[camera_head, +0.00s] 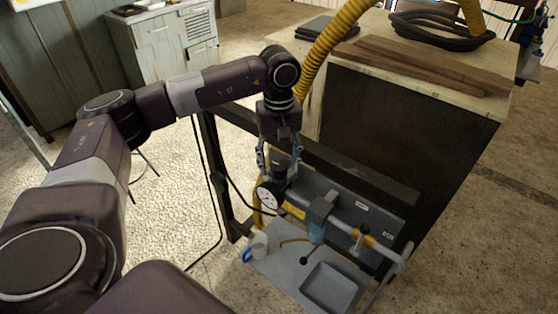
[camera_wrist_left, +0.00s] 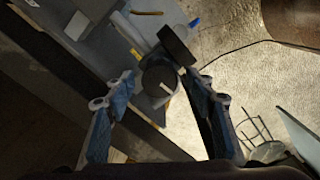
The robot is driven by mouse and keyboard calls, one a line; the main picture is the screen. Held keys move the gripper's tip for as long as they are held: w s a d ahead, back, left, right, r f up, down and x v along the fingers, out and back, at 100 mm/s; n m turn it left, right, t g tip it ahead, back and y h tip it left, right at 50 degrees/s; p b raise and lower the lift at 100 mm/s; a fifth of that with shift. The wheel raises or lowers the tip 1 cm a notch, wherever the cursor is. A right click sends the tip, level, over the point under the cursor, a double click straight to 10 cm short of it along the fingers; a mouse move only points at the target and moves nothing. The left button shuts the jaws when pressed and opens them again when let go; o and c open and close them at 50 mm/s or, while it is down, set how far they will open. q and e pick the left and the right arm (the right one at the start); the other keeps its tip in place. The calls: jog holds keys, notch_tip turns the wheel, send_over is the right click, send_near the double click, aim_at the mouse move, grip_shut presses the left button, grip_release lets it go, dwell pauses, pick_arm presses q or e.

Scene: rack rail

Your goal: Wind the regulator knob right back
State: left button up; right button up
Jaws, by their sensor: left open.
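The regulator's dark round knob (camera_wrist_left: 158,84), with a pale mark on its face, shows in the left wrist view. A dark disc-shaped gauge (camera_wrist_left: 178,46) stands edge-on beside it; its white dial (camera_head: 268,197) faces me in the head view. My left gripper (camera_head: 278,172) points down over the regulator at the rail's left end. It is open, and in the left wrist view its fingertips (camera_wrist_left: 162,82) lie either side of the knob. I cannot tell whether they touch it. In the head view the gripper and gauge largely hide the knob. My right gripper is not in view.
A grey rail panel (camera_head: 345,213) runs right from the regulator, with a blue-bodied fitting (camera_head: 318,212) and a pipe on it. Below are a grey shelf (camera_head: 276,268), a tray (camera_head: 330,288) and a cup (camera_head: 259,245). A yellow hose (camera_head: 330,40) hangs close behind the gripper.

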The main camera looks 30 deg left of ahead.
pick_arm(q)
jog(key=shift+c, duration=0.3)
jog(key=c, duration=1.1)
jog(key=n+b, duration=0.1)
jog(key=n, duration=0.1)
jog(key=shift+f+n+b, duration=0.15)
jog(key=shift+n+b, duration=0.25)
jog(key=n+b, duration=0.1)
jog(key=n, duration=0.3)
jog(key=shift+n+b, duration=0.3)
jog(key=shift+b, duration=0.05)
jog(key=n+b, duration=0.1)
jog(key=n, duration=0.3)
jog(key=shift+n, duration=0.3)
jog(key=n, duration=0.4)
jog(key=shift+r+n+b, duration=0.2)
jog(key=shift+n+b, duration=0.15)
jog(key=shift+n, duration=0.05)
jog(key=shift+w, duration=0.1)
